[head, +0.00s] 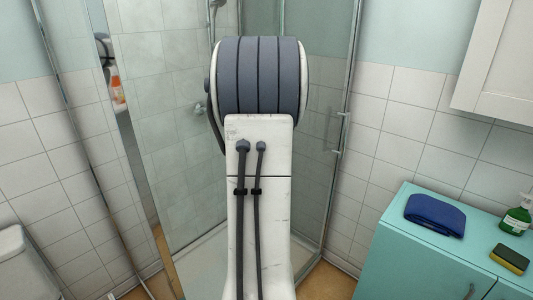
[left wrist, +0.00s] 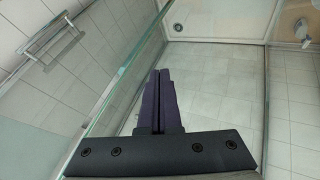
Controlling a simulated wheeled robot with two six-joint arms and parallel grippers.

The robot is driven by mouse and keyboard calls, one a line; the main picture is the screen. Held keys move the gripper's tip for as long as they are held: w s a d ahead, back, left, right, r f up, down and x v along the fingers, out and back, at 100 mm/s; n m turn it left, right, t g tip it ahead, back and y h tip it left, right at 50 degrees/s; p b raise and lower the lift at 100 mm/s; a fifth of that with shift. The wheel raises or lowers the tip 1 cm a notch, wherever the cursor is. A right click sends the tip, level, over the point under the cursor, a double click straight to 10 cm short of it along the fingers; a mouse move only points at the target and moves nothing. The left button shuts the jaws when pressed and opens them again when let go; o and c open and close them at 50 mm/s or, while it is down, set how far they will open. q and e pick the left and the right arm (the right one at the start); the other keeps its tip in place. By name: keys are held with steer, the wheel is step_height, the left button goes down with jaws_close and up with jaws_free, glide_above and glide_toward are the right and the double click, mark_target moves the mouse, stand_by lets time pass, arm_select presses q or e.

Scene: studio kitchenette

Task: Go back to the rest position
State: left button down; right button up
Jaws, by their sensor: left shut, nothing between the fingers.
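My left gripper (left wrist: 161,73) shows in the left wrist view. Its two dark purple fingers are pressed together with nothing between them. In the head view, a white arm link of mine with a grey ribbed joint rises upright through the middle and covers part of the shower. Neither gripper shows in the head view. My right gripper is in neither view.
The glass shower (head: 178,140) stands straight ahead. At right, a teal cabinet (head: 397,235) bears a folded blue cloth (head: 435,214), a green bottle (head: 516,219) and a yellow-green sponge (head: 509,259). A white wall cabinet (head: 498,65) hangs above. A white cistern (head: 22,262) is at lower left.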

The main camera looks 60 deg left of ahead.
arm_select(q)
steer(key=shift+s+d+r, duration=0.2)
steer(key=shift+r, duration=0.15)
